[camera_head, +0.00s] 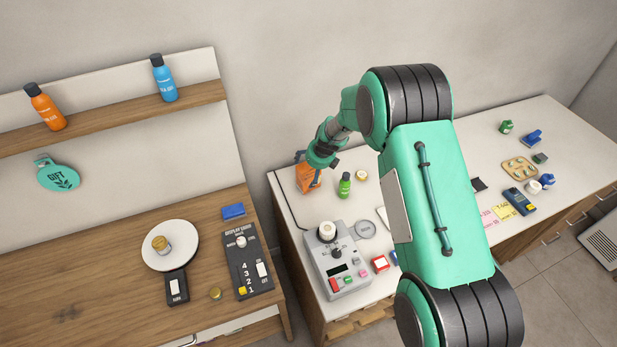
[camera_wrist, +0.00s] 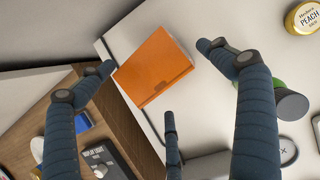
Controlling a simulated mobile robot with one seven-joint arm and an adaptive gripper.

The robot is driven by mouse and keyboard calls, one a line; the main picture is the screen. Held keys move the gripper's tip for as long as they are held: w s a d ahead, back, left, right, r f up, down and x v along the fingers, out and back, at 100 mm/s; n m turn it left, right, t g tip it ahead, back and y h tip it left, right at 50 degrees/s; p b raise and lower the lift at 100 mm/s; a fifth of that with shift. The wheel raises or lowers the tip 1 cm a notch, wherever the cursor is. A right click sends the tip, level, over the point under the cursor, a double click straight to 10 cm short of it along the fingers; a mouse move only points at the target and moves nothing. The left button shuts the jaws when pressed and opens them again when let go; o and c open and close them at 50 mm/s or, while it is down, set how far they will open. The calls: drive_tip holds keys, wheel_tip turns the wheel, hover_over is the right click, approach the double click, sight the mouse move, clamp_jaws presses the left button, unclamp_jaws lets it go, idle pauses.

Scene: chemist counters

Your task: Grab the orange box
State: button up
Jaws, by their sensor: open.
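The orange box (camera_head: 306,177) stands at the back left corner of the white counter in the head view. In the wrist view the orange box (camera_wrist: 153,68) shows its flat face at the upper middle, near the counter's edge. My gripper (camera_head: 311,172) is over the box in the head view and partly covers it. In the wrist view my gripper (camera_wrist: 157,62) is open, with blue-grey fingers spread to the left and right of the box and a third finger below it. I see no finger closed on the box; whether any finger touches it I cannot tell.
A green bottle (camera_head: 345,185) stands close to the right of the box, with a peach jar (camera_head: 361,175) beyond it. A grey device (camera_head: 337,262) sits in front. A wooden counter (camera_head: 95,270) lies to the left across a gap.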

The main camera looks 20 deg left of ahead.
drive_tip(key=shift+f, duration=0.2)
idle(0.3)
drive_tip(key=shift+x, duration=2.55)
drive_tip(key=shift+w, duration=0.1)
drive_tip(key=c, duration=1.8)
